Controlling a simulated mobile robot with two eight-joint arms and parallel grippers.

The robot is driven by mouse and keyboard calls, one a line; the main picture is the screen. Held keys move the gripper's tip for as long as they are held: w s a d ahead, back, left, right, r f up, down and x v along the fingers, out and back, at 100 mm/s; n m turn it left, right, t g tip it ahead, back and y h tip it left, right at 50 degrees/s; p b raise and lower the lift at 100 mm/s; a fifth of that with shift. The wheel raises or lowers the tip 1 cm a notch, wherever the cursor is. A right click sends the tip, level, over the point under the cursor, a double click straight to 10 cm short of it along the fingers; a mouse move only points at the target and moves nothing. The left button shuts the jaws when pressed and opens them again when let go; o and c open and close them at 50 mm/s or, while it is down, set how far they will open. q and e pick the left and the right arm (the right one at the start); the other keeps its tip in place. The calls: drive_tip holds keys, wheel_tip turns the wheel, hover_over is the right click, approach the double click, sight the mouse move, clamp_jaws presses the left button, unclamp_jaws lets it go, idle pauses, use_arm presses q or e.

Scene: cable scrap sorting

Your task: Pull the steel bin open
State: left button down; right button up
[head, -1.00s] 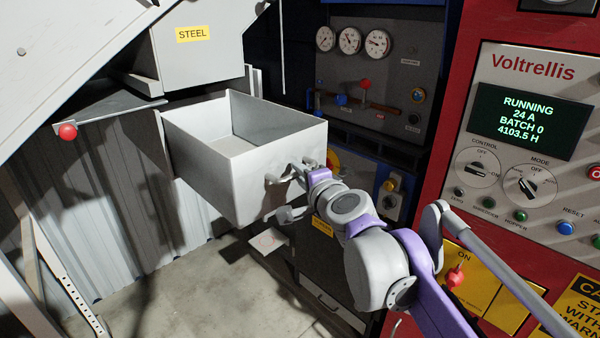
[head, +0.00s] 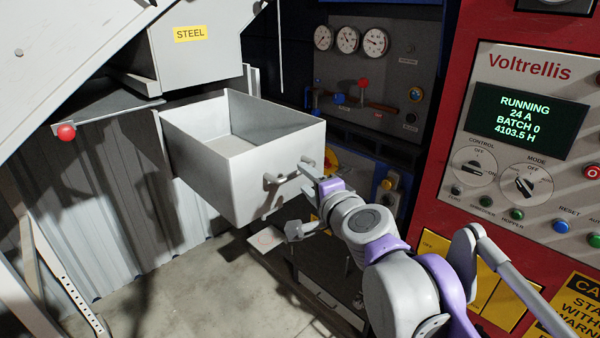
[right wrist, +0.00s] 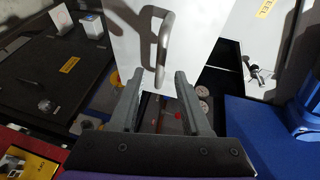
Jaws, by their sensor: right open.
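The steel bin (head: 205,172) is a light grey open-topped box, pulled out below the yellow STEEL label (head: 190,34). It looks empty inside. Its bar handle (head: 285,178) is on the front face and also shows in the right wrist view (right wrist: 165,42). My right gripper (head: 302,202) is open and empty, just in front of the handle. In the right wrist view the fingers (right wrist: 159,78) are apart, with the near end of the handle in line with the gap between their tips. My left gripper is out of view.
A red Voltrellis control panel (head: 478,140) with knobs and buttons stands at the right. A gauge panel (head: 345,75) is behind the bin. A red-knobbed lever (head: 66,132) sticks out at the left. Bare concrete floor (head: 190,290) lies below the bin.

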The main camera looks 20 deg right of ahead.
drive_tip(key=s, duration=0.2)
drive_tip(key=s+r, duration=0.1)
drive_tip(key=s, duration=0.2)
drive_tip(key=shift+s+p, duration=0.3)
drive_tip(key=s+a+f+n+g+y, duration=0.2)
drive_tip(key=a+f+n, duration=0.25)
drive_tip(key=f, duration=0.35)
drive_tip(key=s+a+f+n+g+y, duration=0.1)
drive_tip(key=s+a+f+n+g, duration=0.15)
drive_tip(key=f+n, duration=0.4)
drive_tip(key=s+d+f+n+g+h, duration=0.1)
drive_tip(key=s+f+n+g, duration=0.1)
drive_tip(key=s+f, duration=0.3)
drive_tip(key=s+d+f+n+g+h, duration=0.1)
drive_tip(key=s+f+n+g+h, duration=0.1)
drive_tip(key=f, duration=1.1)
drive_tip(key=s+n+g, duration=0.1)
drive_tip(key=s+n, duration=0.1)
drive_tip(key=s, duration=0.1)
drive_tip(key=shift+g, duration=0.25)
